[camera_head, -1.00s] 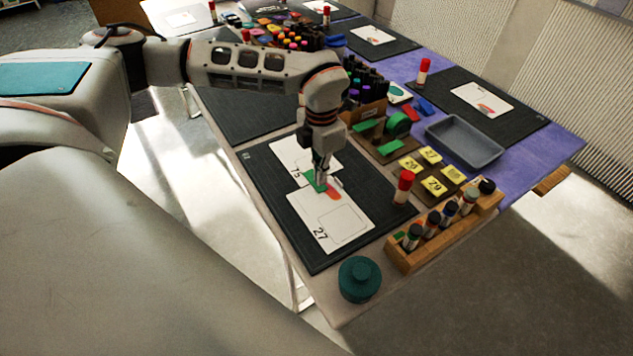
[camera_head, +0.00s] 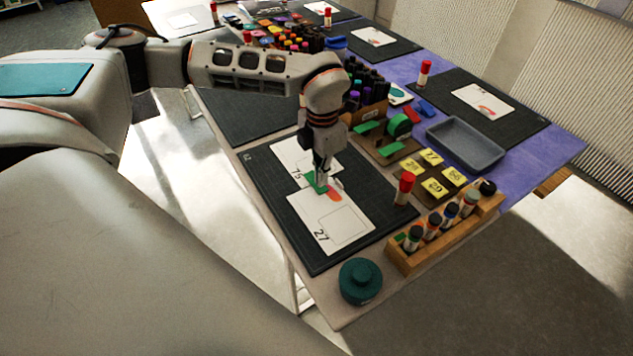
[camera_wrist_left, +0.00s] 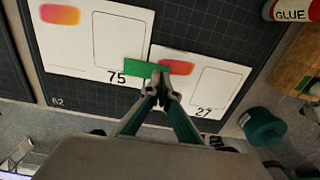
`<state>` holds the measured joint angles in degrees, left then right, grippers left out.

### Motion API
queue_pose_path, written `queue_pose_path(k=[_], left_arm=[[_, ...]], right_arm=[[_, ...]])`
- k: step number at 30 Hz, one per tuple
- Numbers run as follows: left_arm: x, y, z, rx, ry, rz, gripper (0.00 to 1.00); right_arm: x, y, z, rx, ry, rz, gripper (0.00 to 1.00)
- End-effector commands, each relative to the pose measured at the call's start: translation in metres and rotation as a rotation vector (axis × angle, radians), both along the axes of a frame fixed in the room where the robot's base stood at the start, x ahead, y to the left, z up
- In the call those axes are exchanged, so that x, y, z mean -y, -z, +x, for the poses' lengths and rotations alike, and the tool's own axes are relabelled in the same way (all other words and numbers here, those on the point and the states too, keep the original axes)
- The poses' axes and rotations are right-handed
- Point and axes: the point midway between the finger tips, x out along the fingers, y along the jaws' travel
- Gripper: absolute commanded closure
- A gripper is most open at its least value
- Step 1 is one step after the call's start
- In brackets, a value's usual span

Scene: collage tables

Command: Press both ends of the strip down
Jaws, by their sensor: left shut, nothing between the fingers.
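The green strip (camera_wrist_left: 143,68) lies across the meeting edges of two white cards, numbered 75 (camera_wrist_left: 95,40) and 27 (camera_wrist_left: 207,80). Its right end is at the fingertips of my left gripper (camera_wrist_left: 163,80), which is shut with nothing between the fingers. The left end of the strip is clear of the fingers. In the head view the strip (camera_head: 311,182) is partly hidden by the left gripper (camera_head: 321,183), which points down over it. I cannot tell whether the fingertips touch the strip. My right gripper is not in view.
Both cards lie on a dark cutting mat (camera_head: 350,250). A red-capped glue stick (camera_head: 403,190) stands at the mat's right edge.

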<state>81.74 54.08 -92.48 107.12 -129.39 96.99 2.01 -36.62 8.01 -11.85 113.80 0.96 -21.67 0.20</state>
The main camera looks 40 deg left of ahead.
Motion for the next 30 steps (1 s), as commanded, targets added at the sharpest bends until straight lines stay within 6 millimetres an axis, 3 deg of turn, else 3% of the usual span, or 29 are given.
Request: queue_pose_path(k=[30], left_arm=[[0.0,0.012,0.0,-0.001,-0.001,0.0,1.0]], right_arm=[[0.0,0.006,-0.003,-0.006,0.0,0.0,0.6]])
